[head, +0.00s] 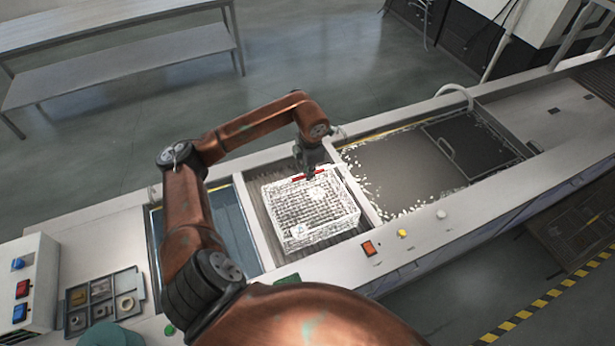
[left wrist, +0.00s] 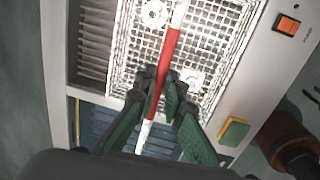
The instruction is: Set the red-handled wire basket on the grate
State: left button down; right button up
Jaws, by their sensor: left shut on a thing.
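The white wire basket (head: 312,212) with a red handle is over the ribbed grate (head: 262,232) in the middle bay of the bench. I cannot tell whether its base rests on the grate or hangs just above it. My left gripper (head: 309,170) is shut on the red handle at the basket's far side; the handle (left wrist: 171,60) runs between the fingers in the left wrist view (left wrist: 163,92). The basket (left wrist: 120,45) holds a few pale metal parts, one of them ring-shaped (left wrist: 155,13). My right gripper is not in view.
Left of the grate is a blue-lined bay (head: 232,225); right of it is a dark tank with white foam (head: 385,185) and a dark lid (head: 470,148). An orange switch (head: 369,248) sits on the front rim. A parts tray (head: 103,302) stands at the lower left.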

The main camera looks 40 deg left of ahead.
pick_arm(q)
jog(key=f, duration=0.1)
jog(key=f+p, duration=0.1)
jog(key=f, duration=0.1)
jog(key=shift+w+a+f, duration=0.1)
jog(key=shift+a+f, duration=0.1)
jog(key=shift+a, duration=0.05)
jog(key=shift+f, duration=0.1)
jog(key=c, duration=2)
grip_release()
jog(key=shift+s+d+r+b, duration=0.2)
jog(key=shift+r+b, duration=0.2)
jog(key=shift+r, duration=1.6)
jog(key=shift+s+d+r+b, duration=0.15)
jog(key=shift+r+b, duration=0.25)
jog(key=shift+r, duration=1.55)
jog(key=shift+s+d+r+b, duration=0.1)
jog(key=shift+d+r+b, duration=0.25)
jog(key=shift+r, duration=1.65)
jog(key=shift+a, duration=0.15)
